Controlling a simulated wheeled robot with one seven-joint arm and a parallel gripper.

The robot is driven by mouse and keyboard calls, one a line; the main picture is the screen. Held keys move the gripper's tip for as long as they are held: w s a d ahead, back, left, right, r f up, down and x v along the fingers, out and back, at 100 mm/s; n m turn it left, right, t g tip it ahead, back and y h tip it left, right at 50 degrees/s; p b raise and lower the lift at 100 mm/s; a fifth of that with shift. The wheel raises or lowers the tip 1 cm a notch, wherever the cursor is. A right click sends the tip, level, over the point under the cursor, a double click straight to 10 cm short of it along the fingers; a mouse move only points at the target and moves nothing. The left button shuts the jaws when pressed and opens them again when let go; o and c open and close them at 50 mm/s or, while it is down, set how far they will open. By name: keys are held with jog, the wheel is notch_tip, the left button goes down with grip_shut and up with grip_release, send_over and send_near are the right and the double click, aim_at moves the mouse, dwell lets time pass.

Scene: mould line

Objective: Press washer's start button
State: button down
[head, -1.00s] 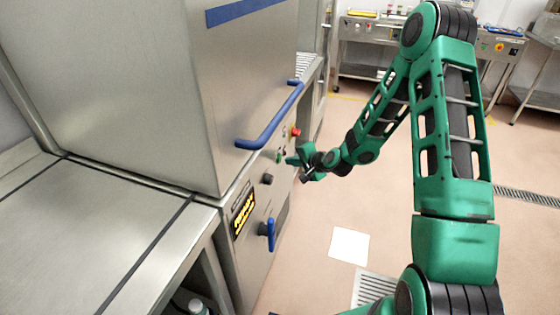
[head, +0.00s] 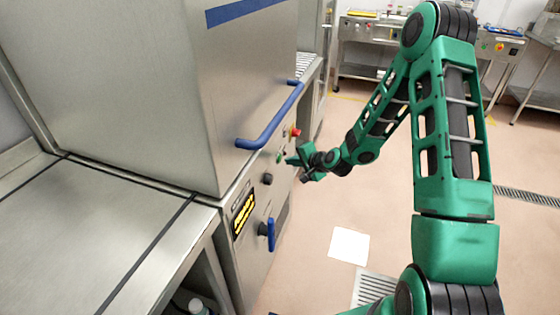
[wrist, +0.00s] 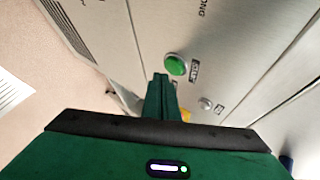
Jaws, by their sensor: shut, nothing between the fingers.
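The washer (head: 215,95) is a large stainless steel machine with a blue bar handle, at the left and centre of the head view. On its front panel sits a round green button (head: 279,157). In the wrist view the green button (wrist: 176,64) shows large, with a small dark label beside it. My gripper (head: 291,160) is close to the panel near this button. In the wrist view its shut green fingers (wrist: 160,78) end just below and left of the button, with nothing held. Whether the tips touch the panel, I cannot tell.
The panel also has a red button (head: 295,132), a black knob (head: 267,179), a yellow-lit display (head: 244,216) and a blue lever (head: 270,234). The blue bar handle (head: 268,128) juts out above. A steel counter (head: 80,230) is at left. The floor at right is open.

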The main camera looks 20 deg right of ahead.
jog(key=shift+w+a, duration=0.1)
jog(key=shift+a, duration=0.05)
dwell(0.4)
jog(key=shift+w+a, duration=0.1)
jog(key=shift+a, duration=0.1)
jog(key=shift+w+a, duration=0.25)
jog(key=shift+a, duration=0.1)
dwell(0.9)
jog(key=shift+s+d, duration=0.1)
jog(key=shift+d, duration=0.05)
jog(key=shift+s+d, duration=0.4)
jog(key=shift+d, duration=0.15)
jog(key=shift+d, duration=0.1)
jog(key=s+d, duration=0.1)
jog(key=d, duration=0.1)
jog(key=s+d, duration=0.1)
jog(key=d, duration=0.1)
jog(key=shift+s, duration=0.4)
dwell(0.3)
jog(key=shift+r, duration=0.1)
dwell(0.5)
